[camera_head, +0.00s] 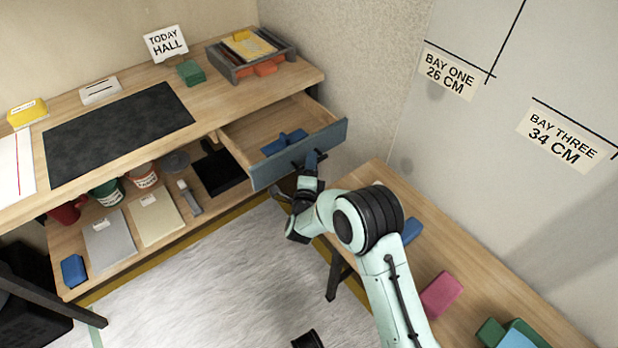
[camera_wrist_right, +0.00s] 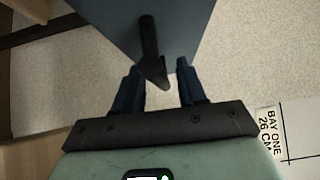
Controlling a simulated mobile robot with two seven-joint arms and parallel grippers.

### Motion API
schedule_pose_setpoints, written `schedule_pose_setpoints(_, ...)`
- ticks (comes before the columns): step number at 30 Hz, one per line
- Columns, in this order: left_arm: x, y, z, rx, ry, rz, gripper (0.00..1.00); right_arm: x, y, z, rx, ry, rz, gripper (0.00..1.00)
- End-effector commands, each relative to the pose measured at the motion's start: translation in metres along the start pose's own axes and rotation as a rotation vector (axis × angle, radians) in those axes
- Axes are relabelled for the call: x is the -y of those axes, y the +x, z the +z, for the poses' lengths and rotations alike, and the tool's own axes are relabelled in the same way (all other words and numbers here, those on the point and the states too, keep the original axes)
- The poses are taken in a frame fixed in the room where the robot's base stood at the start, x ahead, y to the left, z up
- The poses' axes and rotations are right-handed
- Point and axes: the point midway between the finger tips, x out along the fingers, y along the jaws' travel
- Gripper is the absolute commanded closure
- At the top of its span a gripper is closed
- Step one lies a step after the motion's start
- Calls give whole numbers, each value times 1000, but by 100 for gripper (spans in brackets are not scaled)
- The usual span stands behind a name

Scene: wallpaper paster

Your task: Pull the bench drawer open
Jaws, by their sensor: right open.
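The bench drawer (camera_head: 262,130) stands pulled out from under the right end of the bench top, with its blue-grey front (camera_head: 325,143) clear of the bench. A blue object (camera_head: 284,142) lies inside it. My right gripper (camera_head: 298,177) is at the drawer front, its fingers open. In the right wrist view, the dark handle (camera_wrist_right: 149,42) on the drawer front (camera_wrist_right: 110,25) points down into the space between the open fingers (camera_wrist_right: 160,84), with gaps at both sides. Whether a finger touches the handle cannot be told. I cannot make out my left gripper.
The bench top (camera_head: 215,95) carries a dark mat (camera_head: 115,123), a paper tray (camera_head: 250,55) and a sign (camera_head: 165,43). A lower shelf (camera_head: 160,240) holds cups and pads. A side table (camera_head: 470,260) with coloured blocks stands at right, near my right arm. Pale floor lies between.

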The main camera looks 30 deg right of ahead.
Motion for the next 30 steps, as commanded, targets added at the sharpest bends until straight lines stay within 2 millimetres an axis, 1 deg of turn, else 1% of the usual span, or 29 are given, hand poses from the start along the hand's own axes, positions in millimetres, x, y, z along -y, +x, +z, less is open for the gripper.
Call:
schedule_pose_setpoints(5, -10, -11, -12, -38, 10, 17, 45, 2, -33, 0, 3, 0, 3, 60)
schedule_pose_setpoints(12, -23, -23, -27, -90, 23, 41, 45, 1, -88, 1, 4, -1, 3, 60)
schedule_pose_setpoints(15, -27, -26, -31, -106, 27, 48, 45, 1, -105, 0, 3, -1, 2, 60)
schedule_pose_setpoints(18, -29, -28, -34, -114, 29, 51, 45, 1, -117, 1, 3, 0, 1, 60)
schedule_pose_setpoints(21, -30, -29, -35, -119, 30, 54, 45, 1, -124, 1, 1, 0, 0, 60)
schedule_pose_setpoints(30, -30, -30, -35, -121, 31, 55, 45, 1, -127, 0, 1, 0, 0, 60)
